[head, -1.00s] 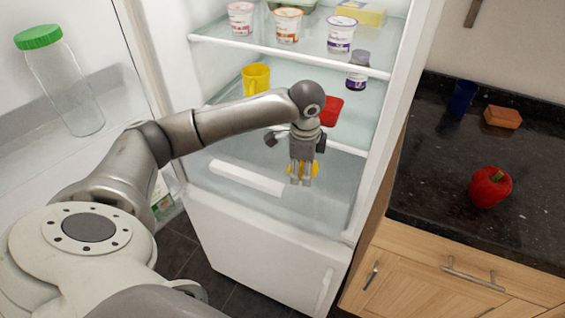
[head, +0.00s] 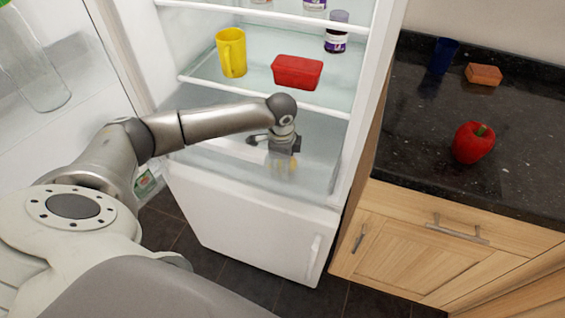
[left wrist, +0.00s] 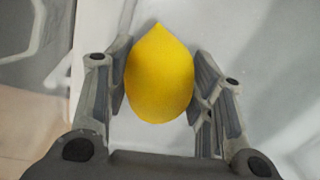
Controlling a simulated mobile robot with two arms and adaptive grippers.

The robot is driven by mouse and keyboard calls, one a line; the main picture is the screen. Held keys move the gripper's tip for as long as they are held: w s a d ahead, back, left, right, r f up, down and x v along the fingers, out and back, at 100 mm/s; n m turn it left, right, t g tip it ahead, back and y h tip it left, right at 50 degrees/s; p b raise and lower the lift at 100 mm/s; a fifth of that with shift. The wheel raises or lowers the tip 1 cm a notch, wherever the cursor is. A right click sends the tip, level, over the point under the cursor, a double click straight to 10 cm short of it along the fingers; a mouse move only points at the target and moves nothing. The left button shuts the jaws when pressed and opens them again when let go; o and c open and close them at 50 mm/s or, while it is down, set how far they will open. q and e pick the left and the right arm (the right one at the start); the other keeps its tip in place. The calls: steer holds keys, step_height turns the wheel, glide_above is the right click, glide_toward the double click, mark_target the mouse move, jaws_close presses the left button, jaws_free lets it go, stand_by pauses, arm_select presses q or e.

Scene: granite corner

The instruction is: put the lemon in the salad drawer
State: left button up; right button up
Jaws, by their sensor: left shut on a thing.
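The yellow lemon (left wrist: 160,75) is between the two fingers of my left gripper (left wrist: 160,90) in the left wrist view. The gripper is shut on it. In the head view my left gripper (head: 281,168) is low in the open fridge, at the salad drawer (head: 312,178), with its fingers pointing down behind the drawer's clear front. The lemon shows only faintly there through the clear front. I cannot tell whether the lemon touches the drawer's floor. My right gripper is not in view.
On the fridge shelf above the drawer stand a yellow mug (head: 231,53) and a red container (head: 297,72). A dark jar (head: 336,33) stands behind. The counter at right holds a red pepper (head: 473,143), a sponge (head: 484,74) and a blue cup (head: 440,56).

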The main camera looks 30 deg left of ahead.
arm_select(q)
steer(key=shift+f, duration=0.15)
steer(key=o, duration=1.1)
steer(key=r, duration=0.4)
steer(key=s+r, duration=0.1)
steer(key=r, duration=0.7)
steer(key=shift+s+d+r+p, duration=0.15)
steer(key=shift+d+p, duration=0.15)
steer(key=shift+d, duration=0.05)
